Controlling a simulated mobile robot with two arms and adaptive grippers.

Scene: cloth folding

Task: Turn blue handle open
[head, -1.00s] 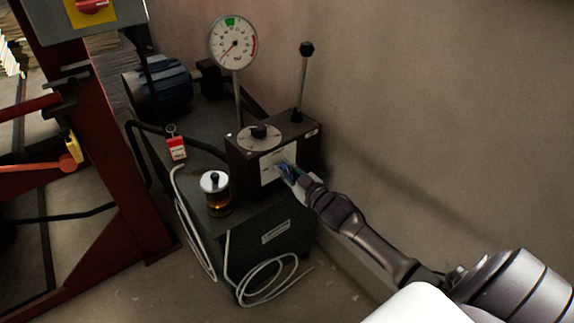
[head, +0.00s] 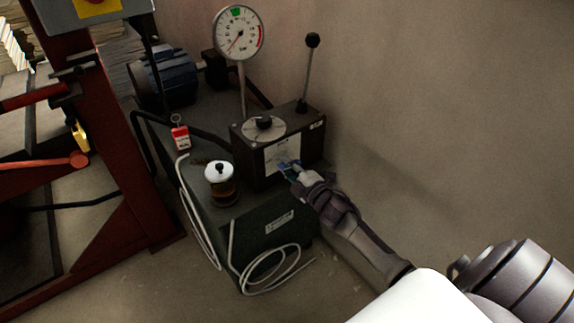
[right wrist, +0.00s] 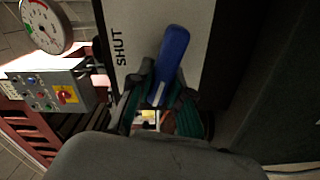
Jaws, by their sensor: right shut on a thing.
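The blue handle (right wrist: 172,58) shows in the right wrist view as a thick bar, slanted, against a pale plate marked "SHUT" (right wrist: 120,46). In the head view the plate (head: 273,158) is on the front of a dark box (head: 248,150), with a small blue part of the handle (head: 287,164) in front of it. My right gripper (head: 293,172) is at the plate, shut on the handle. Its dark green-grey fingers lie on either side of the handle in the wrist view (right wrist: 162,100). The handle's pivot is hidden. My left gripper is out of view.
A dial gauge (head: 239,33) and a black-knobbed lever (head: 308,75) rise by the box. A red frame (head: 110,150) stands left; bare wall (head: 450,120) is right.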

